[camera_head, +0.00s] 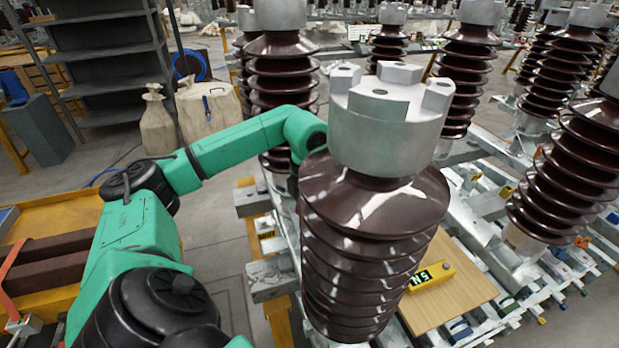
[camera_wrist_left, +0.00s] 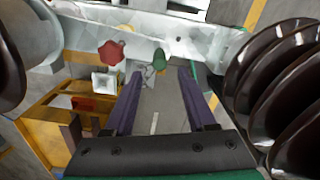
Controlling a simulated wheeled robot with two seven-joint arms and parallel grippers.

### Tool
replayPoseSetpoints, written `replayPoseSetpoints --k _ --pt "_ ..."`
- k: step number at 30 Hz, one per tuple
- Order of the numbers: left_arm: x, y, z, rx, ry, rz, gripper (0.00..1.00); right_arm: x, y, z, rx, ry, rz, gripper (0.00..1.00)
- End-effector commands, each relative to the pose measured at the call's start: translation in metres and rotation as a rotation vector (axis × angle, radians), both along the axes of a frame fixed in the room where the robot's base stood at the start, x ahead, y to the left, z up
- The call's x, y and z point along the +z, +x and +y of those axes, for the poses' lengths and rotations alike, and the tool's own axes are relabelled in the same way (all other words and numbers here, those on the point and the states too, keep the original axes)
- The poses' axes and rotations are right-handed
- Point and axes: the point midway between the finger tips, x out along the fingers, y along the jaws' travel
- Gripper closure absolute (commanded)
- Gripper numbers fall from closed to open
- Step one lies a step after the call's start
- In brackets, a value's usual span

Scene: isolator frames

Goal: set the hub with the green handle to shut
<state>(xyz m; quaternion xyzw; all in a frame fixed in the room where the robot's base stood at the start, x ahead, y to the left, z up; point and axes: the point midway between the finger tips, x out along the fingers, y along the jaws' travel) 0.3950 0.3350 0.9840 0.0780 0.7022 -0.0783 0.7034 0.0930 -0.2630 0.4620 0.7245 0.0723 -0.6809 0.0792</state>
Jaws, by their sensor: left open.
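The green handle (camera_wrist_left: 159,59) shows in the left wrist view, at the edge of a pale metal frame. A red knob or handle (camera_wrist_left: 111,53) sits to its left. My left gripper (camera_wrist_left: 160,74) is open, with its two purple fingers pointing toward the green handle. The handle appears between the fingertips or just beyond them; I cannot tell the depth gap. Nothing is held. In the head view my left arm reaches behind the large brown insulator, which hides the gripper, and neither handle can be made out. My right gripper is in neither view.
A brown ribbed insulator (camera_head: 370,205) with a metal cap stands close by my left arm. Dark insulator discs also show at the right of the wrist view (camera_wrist_left: 285,90). A yellow meter (camera_head: 430,277) lies on a wooden board (camera_head: 455,300). Shelves (camera_head: 110,50) stand behind.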

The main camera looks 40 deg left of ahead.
Motion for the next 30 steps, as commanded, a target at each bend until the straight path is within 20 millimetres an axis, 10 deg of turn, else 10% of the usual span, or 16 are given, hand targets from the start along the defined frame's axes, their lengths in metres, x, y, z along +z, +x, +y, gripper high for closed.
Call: replayPoseSetpoints --k 6,16,21,30 --pt "-0.042 0.0 0.0 0.0 -0.001 0.002 0.44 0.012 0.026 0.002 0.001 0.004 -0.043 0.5" --pt "-0.053 0.001 0.0 0.0 0.0 -0.001 0.44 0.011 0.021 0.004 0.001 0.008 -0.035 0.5" --pt "-0.053 0.001 0.0 0.0 0.0 -0.001 1.0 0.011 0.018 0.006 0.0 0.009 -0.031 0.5" --pt "-0.052 0.001 0.0 0.0 0.0 -0.002 1.0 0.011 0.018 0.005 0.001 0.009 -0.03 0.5"
